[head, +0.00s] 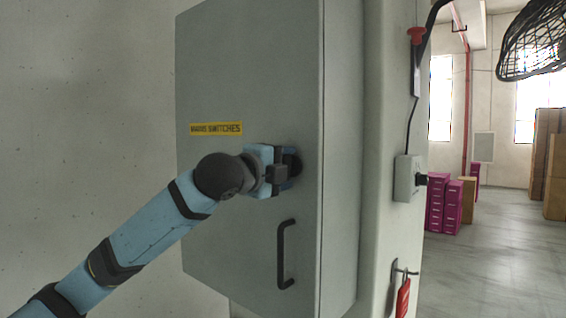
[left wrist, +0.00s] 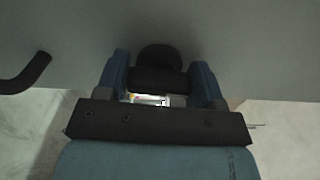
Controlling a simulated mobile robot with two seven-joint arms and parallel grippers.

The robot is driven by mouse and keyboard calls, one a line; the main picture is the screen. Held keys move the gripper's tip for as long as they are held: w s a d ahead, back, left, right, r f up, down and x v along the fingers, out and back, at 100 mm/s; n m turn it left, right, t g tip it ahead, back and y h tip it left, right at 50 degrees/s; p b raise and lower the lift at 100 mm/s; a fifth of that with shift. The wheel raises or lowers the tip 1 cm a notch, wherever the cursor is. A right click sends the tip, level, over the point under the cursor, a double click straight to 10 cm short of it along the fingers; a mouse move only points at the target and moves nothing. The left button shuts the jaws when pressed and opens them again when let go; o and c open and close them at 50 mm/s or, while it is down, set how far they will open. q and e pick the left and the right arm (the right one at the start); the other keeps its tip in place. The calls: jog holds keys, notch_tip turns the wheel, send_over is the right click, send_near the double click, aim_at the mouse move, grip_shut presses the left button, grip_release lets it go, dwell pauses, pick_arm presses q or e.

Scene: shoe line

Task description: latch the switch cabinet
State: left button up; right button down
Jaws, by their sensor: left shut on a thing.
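The switch cabinet (head: 225,75) is a grey box with a yellow label (head: 216,128) on its front door. The door looks closed, lying flush with the body as far as I can see. A black round latch knob (head: 296,160) sits near the door's right edge, partly hidden by my left gripper (head: 284,172). In the left wrist view the knob (left wrist: 159,58) lies between the two blue fingers of the left gripper (left wrist: 160,78), which is shut on it. A black bar handle (head: 284,255) is below the knob; it also shows in the left wrist view (left wrist: 25,76). My right gripper is out of view.
A pale column (head: 385,100) to the right carries a red-topped device (head: 416,60), a grey box with a black knob (head: 405,178) and a hanging red item (head: 403,297). Magenta boxes (head: 436,205) stand farther back. Open floor lies at right.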

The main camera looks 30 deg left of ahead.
pick_arm(q)
jog(key=shift+n, duration=0.6)
jog(key=o, duration=0.9)
jog(key=s+b, duration=0.1)
jog(key=s, duration=0.3)
jog(key=s+b, duration=0.1)
jog(key=s, duration=0.4)
jog(key=s+a+b, duration=0.1)
jog(key=s+b, duration=0.1)
jog(key=s, duration=0.2)
jog(key=shift+s, duration=0.4)
